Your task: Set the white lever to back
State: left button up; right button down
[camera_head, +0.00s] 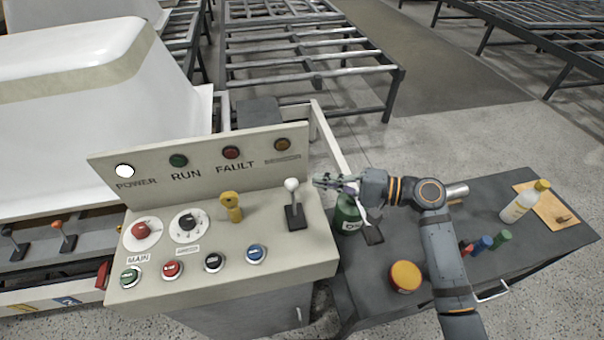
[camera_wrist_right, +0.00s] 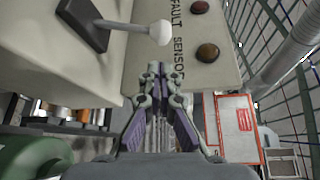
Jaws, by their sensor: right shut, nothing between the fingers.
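The white lever (camera_head: 292,186) has a white ball knob on a short stem. It rises from a dark slotted base plate (camera_head: 295,217) at the right end of the control console's top. My right gripper (camera_head: 320,182) is shut and empty, just right of the knob in the head view. In the right wrist view its fingertips (camera_wrist_right: 154,72) are together and apart from the lever. My left gripper is not in view.
The console panel (camera_head: 215,160) stands behind the lever with several lamps. A yellow switch (camera_head: 231,206) and several buttons are left of it. A green bottle (camera_head: 347,217) stands below my right gripper. A dark side table (camera_head: 500,190) on the right holds bottles and a yellow-topped item (camera_head: 405,276).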

aim_at(292, 193)
jog(key=x, duration=0.3)
jog(key=p+x, duration=0.1)
jog(key=shift+a+r, duration=0.2)
jog(key=shift+a, duration=0.05)
jog(key=shift+w+a+f, duration=0.2)
jog(key=shift+a, duration=0.3)
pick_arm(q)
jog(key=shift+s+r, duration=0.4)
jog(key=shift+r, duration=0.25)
